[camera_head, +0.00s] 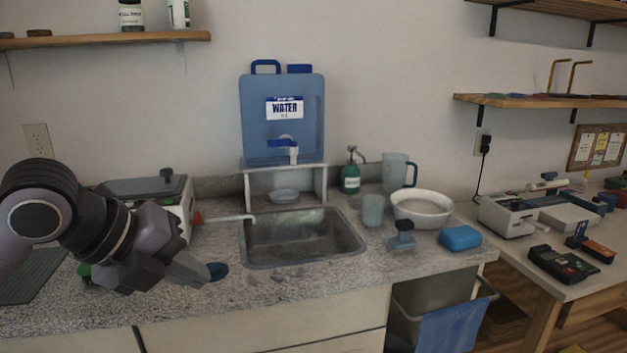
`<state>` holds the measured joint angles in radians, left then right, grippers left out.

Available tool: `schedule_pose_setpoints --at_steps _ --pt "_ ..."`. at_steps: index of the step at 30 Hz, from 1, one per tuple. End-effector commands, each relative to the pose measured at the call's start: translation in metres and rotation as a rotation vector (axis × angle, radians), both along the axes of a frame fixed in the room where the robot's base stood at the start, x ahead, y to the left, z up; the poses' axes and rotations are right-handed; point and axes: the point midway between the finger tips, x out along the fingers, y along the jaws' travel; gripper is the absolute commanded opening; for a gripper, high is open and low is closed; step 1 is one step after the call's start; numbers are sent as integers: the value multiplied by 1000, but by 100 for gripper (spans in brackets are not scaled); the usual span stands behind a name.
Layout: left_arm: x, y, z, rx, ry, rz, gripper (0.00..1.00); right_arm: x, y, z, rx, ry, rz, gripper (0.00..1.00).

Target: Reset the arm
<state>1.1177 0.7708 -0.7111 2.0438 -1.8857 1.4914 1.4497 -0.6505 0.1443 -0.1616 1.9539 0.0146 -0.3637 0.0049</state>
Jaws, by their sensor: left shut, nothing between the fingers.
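My left gripper (212,272) comes in from the left over the granite counter (290,310), in front of the sink's left side. It is shut, and I see nothing held in it. My left arm is bent and hides part of the counter's left end. My right gripper is not in view.
The metal sink (303,237) lies in the counter's middle, below a blue water container (282,115) on a stand. A white bowl (422,208), a clear cup (373,210) and a blue sponge (460,238) stand to the right. A bin (440,310) stands below. The front counter strip is mostly clear.

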Motion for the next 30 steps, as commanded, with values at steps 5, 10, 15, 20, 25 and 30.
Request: schedule_pose_setpoints --at_steps 5,10,15,20,25,30 --pt "-36 -65 -25 -288 121 -268 0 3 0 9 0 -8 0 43" --pt "-66 -107 -21 -652 194 -412 0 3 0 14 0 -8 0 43" --pt "-75 -121 -7 -1041 228 -398 0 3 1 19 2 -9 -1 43" --pt "-63 -109 -5 -1381 236 -234 0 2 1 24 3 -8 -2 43" --pt "-39 -77 -32 -1658 240 90 0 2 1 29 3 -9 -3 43" --pt "-25 -35 -97 -1805 262 528 0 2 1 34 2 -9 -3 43"
